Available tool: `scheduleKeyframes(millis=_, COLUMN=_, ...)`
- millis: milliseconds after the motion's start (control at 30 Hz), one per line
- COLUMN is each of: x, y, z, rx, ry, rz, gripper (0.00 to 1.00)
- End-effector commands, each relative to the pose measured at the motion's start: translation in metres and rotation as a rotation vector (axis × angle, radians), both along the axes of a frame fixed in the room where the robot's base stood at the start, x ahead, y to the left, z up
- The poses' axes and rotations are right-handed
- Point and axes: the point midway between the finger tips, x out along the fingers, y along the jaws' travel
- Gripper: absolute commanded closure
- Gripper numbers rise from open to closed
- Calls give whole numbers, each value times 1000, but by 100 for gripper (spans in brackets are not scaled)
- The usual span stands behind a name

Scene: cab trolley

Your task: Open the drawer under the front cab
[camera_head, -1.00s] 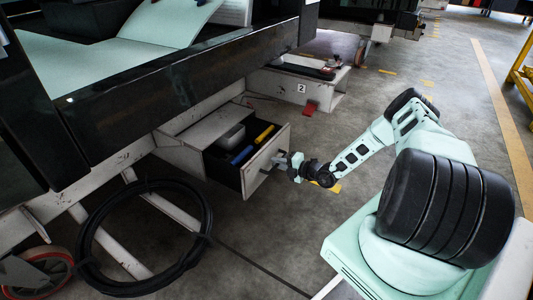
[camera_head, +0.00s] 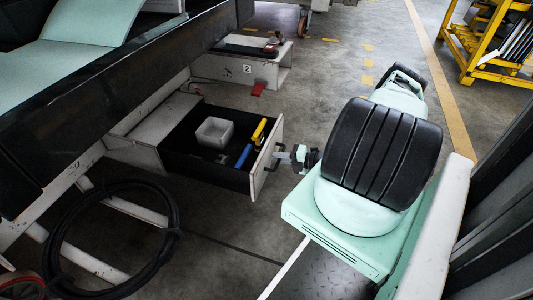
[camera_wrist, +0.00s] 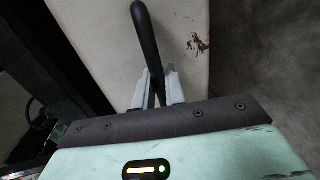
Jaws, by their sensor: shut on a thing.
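The drawer (camera_head: 267,158) under the front cab is pulled well out, its pale front panel facing right. Inside are a grey box (camera_head: 214,132), a yellow tool (camera_head: 259,131) and a blue tool (camera_head: 243,156). My gripper (camera_head: 283,155) is at the drawer front, shut on the dark handle (camera_head: 271,162). In the wrist view, the black handle (camera_wrist: 142,25) stands out from the pale panel (camera_wrist: 185,30), its lower part between the two grey fingers of my gripper (camera_wrist: 157,88).
A second unit marked 2 (camera_head: 247,69) stands beyond, with a red block (camera_head: 258,89) on the floor beside it. A black hose coil (camera_head: 172,232) lies at lower left. A yellow rack (camera_head: 490,45) is at upper right.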

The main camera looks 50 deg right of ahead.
Motion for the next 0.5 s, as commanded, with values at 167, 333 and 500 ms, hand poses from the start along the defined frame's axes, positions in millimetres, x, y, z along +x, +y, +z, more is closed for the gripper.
scheduleKeyframes(millis=167, x=-29, y=-12, z=0, rx=-2, ry=3, rz=-3, gripper=100)
scheduleKeyframes(millis=333, x=-48, y=-18, z=-1, rx=-1, ry=3, rz=-2, gripper=100)
scheduleKeyframes(millis=500, x=-60, y=-23, z=-1, rx=-2, ry=1, rz=-3, gripper=100)
